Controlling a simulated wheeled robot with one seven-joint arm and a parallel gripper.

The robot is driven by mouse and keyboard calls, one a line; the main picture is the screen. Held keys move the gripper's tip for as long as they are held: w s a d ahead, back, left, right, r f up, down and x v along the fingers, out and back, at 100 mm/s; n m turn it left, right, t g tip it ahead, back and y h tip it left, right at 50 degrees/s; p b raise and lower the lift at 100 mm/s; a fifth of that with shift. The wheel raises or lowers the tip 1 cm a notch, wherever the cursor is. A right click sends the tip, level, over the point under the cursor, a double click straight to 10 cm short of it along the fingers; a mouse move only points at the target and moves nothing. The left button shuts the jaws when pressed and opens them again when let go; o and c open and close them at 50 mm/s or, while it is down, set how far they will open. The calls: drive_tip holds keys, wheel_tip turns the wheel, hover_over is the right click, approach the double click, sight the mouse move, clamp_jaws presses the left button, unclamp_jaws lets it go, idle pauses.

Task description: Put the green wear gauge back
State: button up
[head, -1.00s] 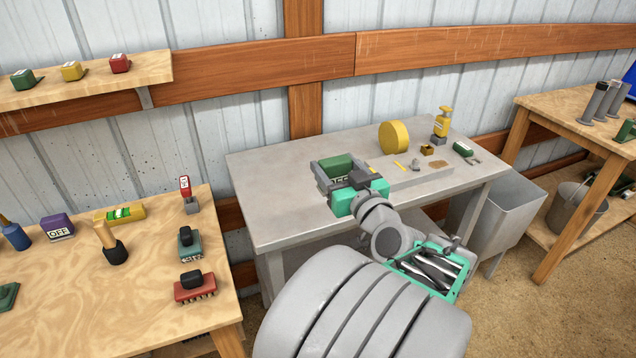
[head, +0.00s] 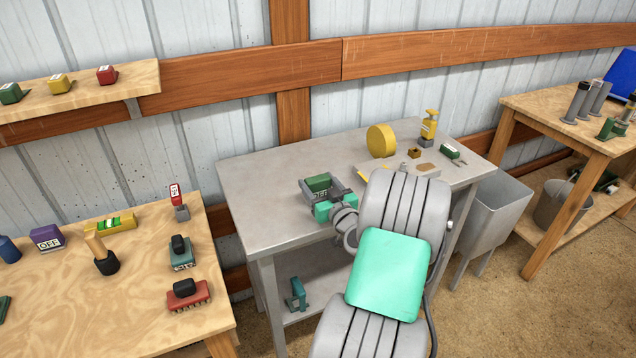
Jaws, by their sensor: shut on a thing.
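The green wear gauge (head: 318,182), a green block with a pale label on its near side, is between the grey fingers of my gripper (head: 321,187). My gripper is shut on it, over the left part of the grey metal table (head: 255,200). The fingers and wrist hide part of the block. I cannot tell whether it touches the tabletop. A smaller green block (head: 449,151) lies at the right of the same table. Another green block (head: 11,93) with a white label stands on the wall shelf at the upper left.
A yellow disc (head: 381,141) and a yellow-topped tool (head: 429,128) stand at the table's back right. The wooden bench (head: 140,270) at left holds a purple block (head: 47,238), stamps and brushes. A grey bin (head: 497,210) stands right of the table. A teal object (head: 297,295) is on the lower shelf.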

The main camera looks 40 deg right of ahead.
drive_tip(key=shift+f+b, duration=0.15)
drive_tip(key=shift+b, duration=0.15)
drive_tip(key=o, duration=1.7)
drive_tip(key=shift+o, duration=0.2)
drive_tip(key=shift+r+p, duration=0.35)
drive_tip(key=shift+p, duration=0.15)
drive_tip(key=b+v, duration=0.3)
drive_tip(key=v, duration=0.9)
drive_tip(key=shift+a+f, duration=0.1)
